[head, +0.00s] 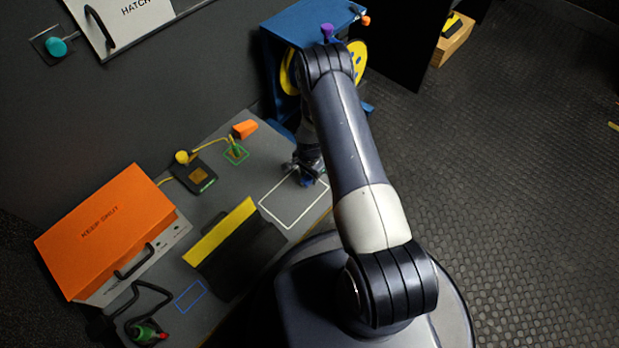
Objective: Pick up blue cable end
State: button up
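My gripper (308,171) points down over the upper right part of a white outlined rectangle (290,222) on the grey bench. A small blue piece (307,183), which looks like the blue cable end, shows right at the fingertips. My fingers and wrist partly hide it. The fingers are too small and dark to tell whether they are closed on it or only around it. I cannot tell whether the blue piece touches the bench.
An orange "KEEP SHUT" box (100,235) stands left on the bench (235,285). A black and yellow block (225,240), an orange connector (245,129) and a small black device (194,176) lie nearby. A blue reel stand (300,20) rises behind my arm. Open floor (510,180) lies right.

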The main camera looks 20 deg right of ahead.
jog(key=c, duration=0.8)
jog(key=shift+r, duration=0.1)
